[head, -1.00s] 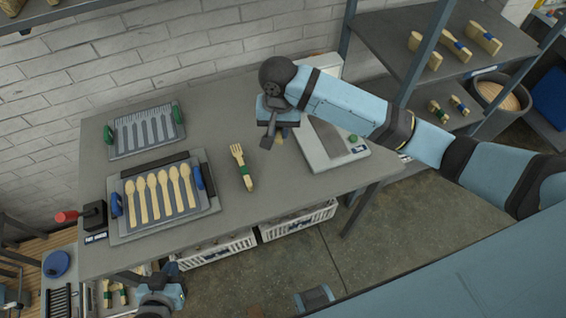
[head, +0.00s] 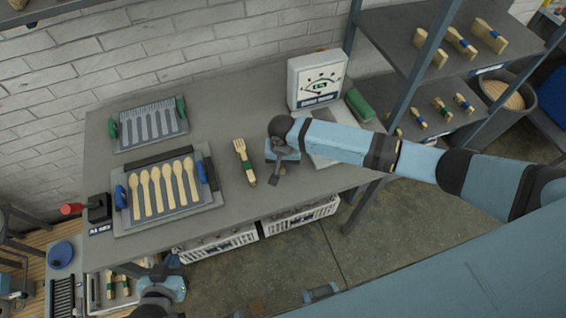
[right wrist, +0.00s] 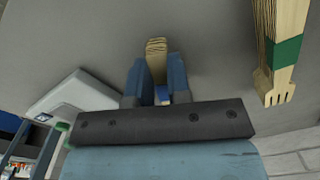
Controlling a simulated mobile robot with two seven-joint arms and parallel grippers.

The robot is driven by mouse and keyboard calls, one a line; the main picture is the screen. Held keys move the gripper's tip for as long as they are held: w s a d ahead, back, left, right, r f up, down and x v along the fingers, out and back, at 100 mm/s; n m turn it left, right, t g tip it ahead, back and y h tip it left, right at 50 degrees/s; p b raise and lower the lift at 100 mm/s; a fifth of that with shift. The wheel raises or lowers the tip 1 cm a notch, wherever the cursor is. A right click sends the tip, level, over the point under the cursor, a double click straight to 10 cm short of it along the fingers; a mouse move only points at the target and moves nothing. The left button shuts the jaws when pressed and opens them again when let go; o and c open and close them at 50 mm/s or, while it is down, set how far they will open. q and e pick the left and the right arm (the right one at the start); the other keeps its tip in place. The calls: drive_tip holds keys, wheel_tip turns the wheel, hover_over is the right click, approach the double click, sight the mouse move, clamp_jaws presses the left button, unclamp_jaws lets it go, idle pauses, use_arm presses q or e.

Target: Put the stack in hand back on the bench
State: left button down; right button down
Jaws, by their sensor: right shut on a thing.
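My right gripper (head: 275,178) is over the bench (head: 215,110), just right of a wooden fork stack with a green band (head: 245,163). In the right wrist view its fingers (right wrist: 157,75) are shut on a wooden stack (right wrist: 156,47) with a bit of blue band between them. The head view hides most of this held stack. I cannot tell whether it touches the bench. The fork stack (right wrist: 283,45) lies apart from the fingers in the wrist view. My left gripper (head: 160,280) is low at the bottom left, its jaws unclear.
A scale with a display (head: 318,82) stands right of my right gripper, partly behind my arm. A spoon press tray (head: 130,220) holds several wooden spoons at the left, with an empty slotted tray (head: 150,127) behind it. Shelves (head: 400,45) with stacks stand at the right.

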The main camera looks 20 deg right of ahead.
drive_tip(key=shift+f, duration=0.3)
drive_tip(key=c, duration=1.1)
unclamp_jaws()
drive_tip(key=shift+f, duration=0.15)
